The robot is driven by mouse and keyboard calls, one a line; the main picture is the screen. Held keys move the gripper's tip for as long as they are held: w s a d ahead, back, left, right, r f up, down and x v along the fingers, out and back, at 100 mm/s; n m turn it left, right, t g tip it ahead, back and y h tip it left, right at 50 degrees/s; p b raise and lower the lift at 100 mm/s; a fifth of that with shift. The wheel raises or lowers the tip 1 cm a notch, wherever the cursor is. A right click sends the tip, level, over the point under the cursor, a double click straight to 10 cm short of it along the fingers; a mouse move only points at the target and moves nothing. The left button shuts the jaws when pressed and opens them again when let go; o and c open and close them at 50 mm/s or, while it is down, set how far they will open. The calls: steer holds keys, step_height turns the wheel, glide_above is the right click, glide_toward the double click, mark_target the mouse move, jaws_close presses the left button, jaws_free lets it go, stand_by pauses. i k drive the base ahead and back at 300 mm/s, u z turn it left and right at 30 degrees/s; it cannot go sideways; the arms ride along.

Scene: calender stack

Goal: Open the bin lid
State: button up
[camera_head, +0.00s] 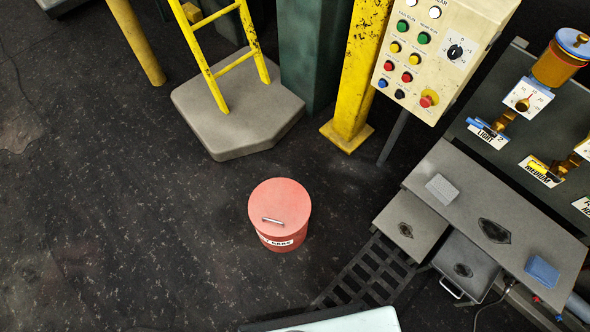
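A round red bin (282,242) stands upright on the dark floor near the middle of the head view. Its flat pinkish-red lid (280,199) looks closed on top. A small metal handle (273,221) sits on the lid near its front edge. A white label with dark letters, partly cut off by the bin's curve, is on the front. My gripper is not visible in this view.
A grey workbench (484,215) with drawers stands at the right, beside a floor grate (368,276). A button panel (440,50), a yellow post (357,85) and a yellow ladder on a concrete base (240,125) stand behind. Floor left of the bin is clear.

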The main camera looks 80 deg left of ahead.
mark_target(278, 208)
steer(key=u, duration=3.15)
steer(key=k, duration=0.5)
steer(key=u, duration=3)
steer(key=k, duration=1.35)
steer(key=u, duration=0.25)
